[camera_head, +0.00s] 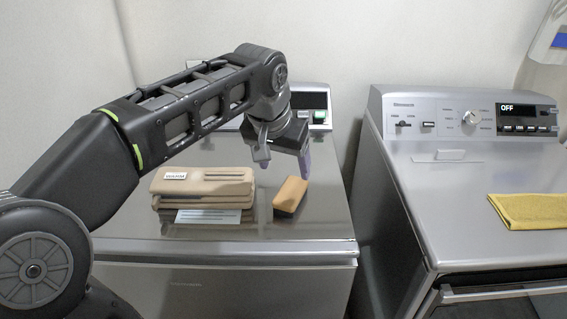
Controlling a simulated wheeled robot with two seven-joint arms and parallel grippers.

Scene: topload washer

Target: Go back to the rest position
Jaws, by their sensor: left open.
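My left arm comes in from the left and arches over the left machine. My left gripper (284,160) points down above that machine's top, just behind and above a small orange-and-black block (290,195). Its fingers are apart and nothing shows between them. The block lies on the metal top, and I cannot tell how far the fingertips are above the surface. My right gripper is not in the picture.
A stack of tan folded items (202,187) lies left of the block, with a pale card (208,216) before it. The right washer (440,180) has a panel reading OFF and a yellow cloth (532,210) on top. A dark gap separates the machines.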

